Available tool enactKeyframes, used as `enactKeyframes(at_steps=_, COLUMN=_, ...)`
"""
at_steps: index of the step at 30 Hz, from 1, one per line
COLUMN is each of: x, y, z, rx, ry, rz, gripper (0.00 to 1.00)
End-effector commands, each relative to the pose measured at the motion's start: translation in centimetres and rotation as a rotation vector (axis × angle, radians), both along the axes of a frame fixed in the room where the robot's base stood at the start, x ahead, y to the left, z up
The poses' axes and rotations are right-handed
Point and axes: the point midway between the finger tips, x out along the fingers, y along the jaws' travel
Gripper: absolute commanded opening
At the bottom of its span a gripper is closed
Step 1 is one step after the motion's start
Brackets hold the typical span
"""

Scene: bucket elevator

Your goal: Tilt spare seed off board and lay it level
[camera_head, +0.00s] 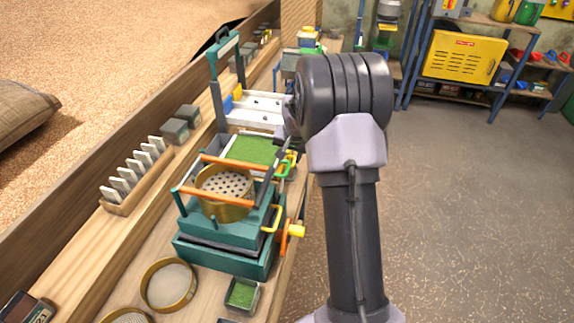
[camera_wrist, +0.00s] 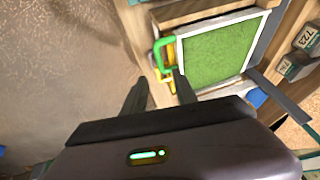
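A square board with a green surface and white rim (camera_wrist: 178,62) is in the wrist view, just beyond my fingers. In the head view its green surface (camera_head: 255,150) shows behind the round sieve. A green handle (camera_wrist: 158,52) is at the board's left edge in the wrist view. My gripper (camera_wrist: 162,77) has its two dark fingers apart, with the fingertips close to the handle; I cannot tell whether they touch it. In the head view the fingers are mostly hidden by my arm. Single seeds are too small to make out.
A round perforated sieve (camera_head: 222,185) sits on a teal stand (camera_head: 225,255) with orange bars, near the board. A small green-filled tray (camera_head: 242,294) stands in front. The floor at right is clear.

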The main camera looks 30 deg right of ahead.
Motion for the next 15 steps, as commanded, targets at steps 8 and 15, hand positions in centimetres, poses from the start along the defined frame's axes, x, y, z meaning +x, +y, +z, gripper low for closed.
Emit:
enactKeyframes(at_steps=8, x=2.3, y=-1.0, z=-5.6, rx=0.001, ry=-0.001, rz=0.000, gripper=0.34)
enactKeyframes(at_steps=15, x=3.0, y=-1.3, z=-7.1, rx=0.000, ry=-0.001, rz=0.000, gripper=0.34)
